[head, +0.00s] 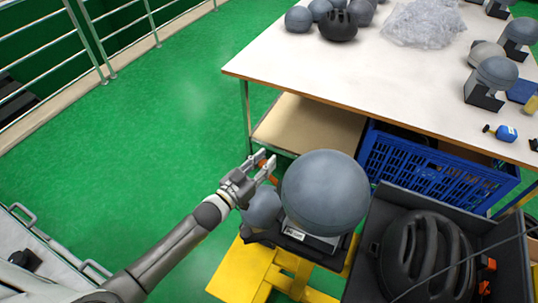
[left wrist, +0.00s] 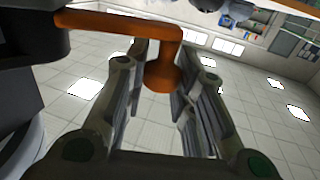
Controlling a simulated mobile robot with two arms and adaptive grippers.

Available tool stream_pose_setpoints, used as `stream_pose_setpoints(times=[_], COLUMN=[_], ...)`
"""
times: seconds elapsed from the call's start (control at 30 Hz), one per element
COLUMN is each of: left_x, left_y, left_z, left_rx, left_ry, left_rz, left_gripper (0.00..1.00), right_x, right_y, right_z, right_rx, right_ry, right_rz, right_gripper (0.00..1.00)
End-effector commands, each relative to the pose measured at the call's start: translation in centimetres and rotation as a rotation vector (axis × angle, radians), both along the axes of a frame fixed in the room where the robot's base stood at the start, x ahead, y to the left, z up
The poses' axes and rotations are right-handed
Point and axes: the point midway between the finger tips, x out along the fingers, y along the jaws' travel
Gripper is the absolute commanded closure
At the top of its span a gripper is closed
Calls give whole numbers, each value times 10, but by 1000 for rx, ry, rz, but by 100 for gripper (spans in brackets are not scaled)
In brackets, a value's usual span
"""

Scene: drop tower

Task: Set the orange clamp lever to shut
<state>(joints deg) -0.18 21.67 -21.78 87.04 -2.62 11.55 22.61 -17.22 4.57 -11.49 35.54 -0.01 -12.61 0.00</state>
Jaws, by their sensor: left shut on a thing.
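The orange clamp lever (left wrist: 120,24) crosses the top of the left wrist view as a bar and bends to a rounded end. My left gripper (left wrist: 157,78) has one finger on each side of that end and is shut on it. In the head view my left gripper (head: 267,166) is beside the large grey ball head (head: 325,192), at its left, with a bit of orange at the fingers. The lever's pivot is hard to make out. My right gripper is not in view.
A smaller grey ball (head: 262,208) sits close to my left wrist. A yellow stand (head: 242,272) is below. A dark bin with a black helmet (head: 425,255) is at the right. A white table (head: 390,78) with a blue crate (head: 435,170) beneath stands behind. Green floor (head: 150,120) is clear at left.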

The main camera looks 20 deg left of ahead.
Motion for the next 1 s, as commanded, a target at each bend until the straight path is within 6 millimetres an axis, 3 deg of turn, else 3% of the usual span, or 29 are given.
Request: stream_pose_setpoints(times=[0.43,1.0], left_x=[-14,-16], left_y=[7,8], left_z=[1,1], left_rx=[-2,0], left_ry=[-1,-5], left_rz=[201,236], left_gripper=[100,100], right_x=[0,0], right_y=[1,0], right_z=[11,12], right_rx=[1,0], right_ry=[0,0], right_rz=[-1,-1], right_gripper=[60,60])
